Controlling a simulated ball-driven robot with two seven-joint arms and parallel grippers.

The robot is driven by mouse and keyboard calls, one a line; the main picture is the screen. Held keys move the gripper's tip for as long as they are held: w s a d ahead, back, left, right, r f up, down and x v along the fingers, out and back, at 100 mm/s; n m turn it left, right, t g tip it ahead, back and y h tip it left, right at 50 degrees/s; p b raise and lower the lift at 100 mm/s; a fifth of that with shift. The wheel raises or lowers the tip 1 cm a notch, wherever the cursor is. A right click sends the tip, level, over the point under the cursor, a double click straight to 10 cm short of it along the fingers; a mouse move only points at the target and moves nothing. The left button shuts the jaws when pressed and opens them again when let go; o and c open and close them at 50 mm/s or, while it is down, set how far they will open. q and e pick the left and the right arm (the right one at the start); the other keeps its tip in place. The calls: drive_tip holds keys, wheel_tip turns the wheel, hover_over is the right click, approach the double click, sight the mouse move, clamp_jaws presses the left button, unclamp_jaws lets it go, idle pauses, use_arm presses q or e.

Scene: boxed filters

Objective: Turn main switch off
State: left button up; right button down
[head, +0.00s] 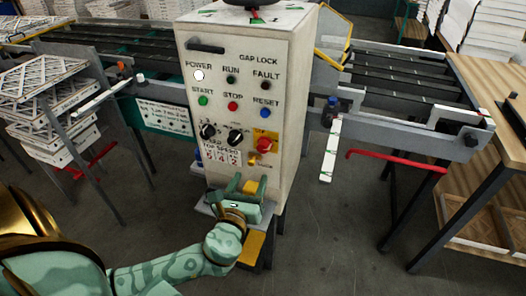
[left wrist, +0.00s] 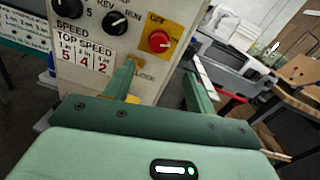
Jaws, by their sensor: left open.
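The main switch is a red rotary knob (head: 264,144) on a yellow plate (head: 273,135) at the lower right of the control box front. In the left wrist view the red knob (left wrist: 159,41) sits near the top, with "OFF" printed above it on the plate. My left gripper (head: 243,184) is open and empty, below and in front of the knob and apart from it. In the left wrist view its two green fingers (left wrist: 160,82) point up toward the panel, with the knob beyond the gap between them. My right gripper is not in view.
The control box (head: 285,110) also carries black dials (head: 207,131), coloured buttons and a lit white power lamp (head: 199,76). A yellow lock piece (head: 253,160) sits below the knob. Conveyors flank the box. A wooden table (head: 490,80) stands at right; stacked filters (head: 50,120) at left.

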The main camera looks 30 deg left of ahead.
sight(262, 150)
use_arm(q)
drive_tip(key=b+x, duration=0.1)
drive_tip(key=x, duration=1.1)
drive_tip(key=shift+w+a+f, duration=0.1)
drive_tip(key=shift+w+a, duration=0.1)
drive_tip(key=c, duration=1)
